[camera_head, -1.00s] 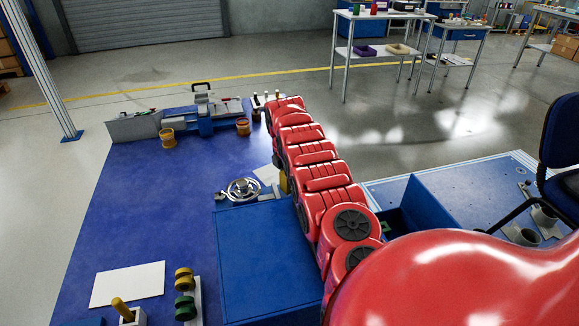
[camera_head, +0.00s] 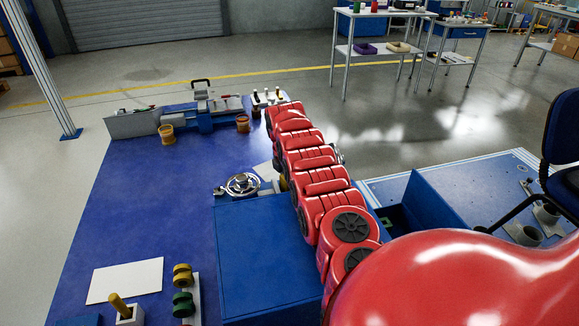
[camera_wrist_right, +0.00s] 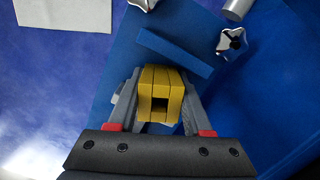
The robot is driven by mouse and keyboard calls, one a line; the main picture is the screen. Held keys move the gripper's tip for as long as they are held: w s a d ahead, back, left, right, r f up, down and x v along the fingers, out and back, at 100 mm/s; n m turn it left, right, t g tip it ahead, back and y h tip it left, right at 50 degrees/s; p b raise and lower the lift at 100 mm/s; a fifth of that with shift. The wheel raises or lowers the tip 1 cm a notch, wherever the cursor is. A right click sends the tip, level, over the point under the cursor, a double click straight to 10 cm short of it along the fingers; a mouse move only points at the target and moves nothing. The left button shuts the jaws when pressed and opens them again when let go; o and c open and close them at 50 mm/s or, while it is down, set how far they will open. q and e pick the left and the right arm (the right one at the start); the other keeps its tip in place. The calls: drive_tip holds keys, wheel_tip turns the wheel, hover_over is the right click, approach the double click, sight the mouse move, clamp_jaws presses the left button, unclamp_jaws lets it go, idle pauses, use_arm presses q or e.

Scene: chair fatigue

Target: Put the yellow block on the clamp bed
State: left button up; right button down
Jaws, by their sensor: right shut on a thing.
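The yellow block (camera_wrist_right: 161,93) is between the two grey fingers of my right gripper (camera_wrist_right: 160,76) in the right wrist view. The gripper is shut on it, above a blue surface (camera_wrist_right: 108,75). A raised blue bar (camera_wrist_right: 175,53) lies just beyond the block, with star-shaped metal knobs (camera_wrist_right: 232,43) near it. I cannot tell for sure which part is the clamp bed. In the head view a blue block-like bench (camera_head: 265,250) with a metal handwheel (camera_head: 241,184) stands left of my red right arm. The arm mostly hides the gripper there. My left gripper is not in view.
A vise-like machine (camera_head: 205,112) stands at the mat's far edge, with orange cups (camera_head: 167,134) beside it. A white sheet (camera_head: 125,281) and a rack with yellow and green spools (camera_head: 184,289) lie near left. A blue open bin (camera_head: 425,210) is right of the arm.

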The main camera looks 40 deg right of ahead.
sight(284, 178)
drive_tip(key=shift+f, duration=0.3)
drive_tip(key=shift+c, duration=1.2)
unclamp_jaws()
wheel_tip(284, 178, up, 17)
drive_tip(key=a+p, duration=0.2)
drive_tip(key=p, duration=0.1)
drive_tip(key=shift+r, duration=0.15)
drive_tip(key=shift+w, duration=0.1)
